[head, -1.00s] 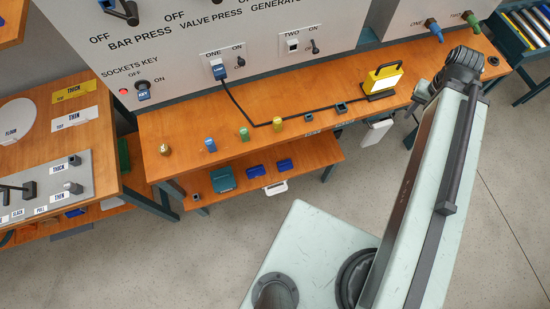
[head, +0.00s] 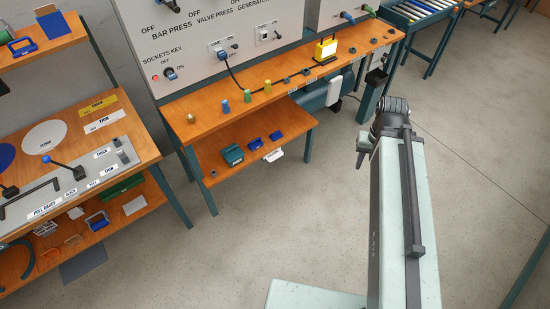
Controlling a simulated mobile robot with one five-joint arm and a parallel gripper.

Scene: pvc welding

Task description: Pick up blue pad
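Several blue things could be the pad, and I cannot tell which one it is. A round blue disc (head: 5,156) lies on the left table, cut by the picture's left edge. Two small blue blocks (head: 255,144) lie on the lower shelf of the middle bench. My gripper (head: 364,148) is at the end of my raised arm, right of centre, over open floor and apart from all of these. It is small and seen partly behind the arm, so its opening is unclear.
The left table (head: 140,150) carries a white disc (head: 44,137), labels and a grey gauge panel (head: 105,165) with levers. The middle bench (head: 215,99) holds a yellow lamp (head: 326,48) and coloured plugs. Bare floor (head: 250,225) lies between the benches and my base.

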